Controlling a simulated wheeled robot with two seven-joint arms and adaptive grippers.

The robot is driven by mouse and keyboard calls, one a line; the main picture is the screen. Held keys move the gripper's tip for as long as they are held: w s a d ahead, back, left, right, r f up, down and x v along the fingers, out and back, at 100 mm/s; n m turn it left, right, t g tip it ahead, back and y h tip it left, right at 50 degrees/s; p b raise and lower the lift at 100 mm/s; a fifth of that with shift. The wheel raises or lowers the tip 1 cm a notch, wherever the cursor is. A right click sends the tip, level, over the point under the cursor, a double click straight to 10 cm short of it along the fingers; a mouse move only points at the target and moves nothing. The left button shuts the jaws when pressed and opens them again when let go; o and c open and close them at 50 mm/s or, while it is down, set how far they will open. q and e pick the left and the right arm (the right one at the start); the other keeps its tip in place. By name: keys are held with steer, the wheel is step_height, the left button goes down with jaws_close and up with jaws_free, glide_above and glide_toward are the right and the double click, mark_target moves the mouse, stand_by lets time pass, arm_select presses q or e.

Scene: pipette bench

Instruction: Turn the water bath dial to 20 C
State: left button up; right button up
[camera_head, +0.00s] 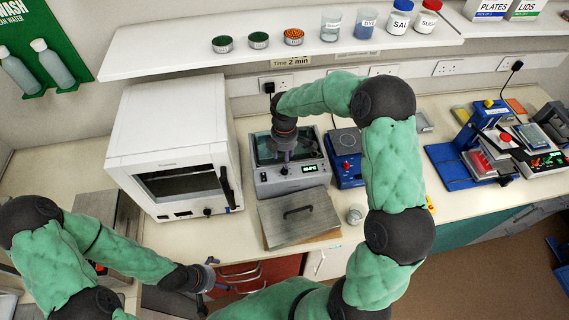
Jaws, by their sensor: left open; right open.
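The water bath (262,178) is a grey box with an open basin on the bench, right of the white oven. Its front panel has a small lit display (310,168), too small to read. The dial (284,171) is a small dark shape on the panel, left of the display; its setting cannot be read. My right gripper (287,158) is open, pointing down over the front of the bath, just above the dial. I cannot tell whether it touches. My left gripper (210,278) is open and empty, low in front of the bench edge.
A grey metal lid (299,216) with a handle lies in front of the bath. The white oven (172,150) stands close on the left. A blue hotplate device (347,172) stands on the right. A shelf (280,47) with jars and bottles runs above.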

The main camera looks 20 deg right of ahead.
step_height(320, 180, up, 5)
steer(key=shift+f, duration=0.1)
stand_by(0.7)
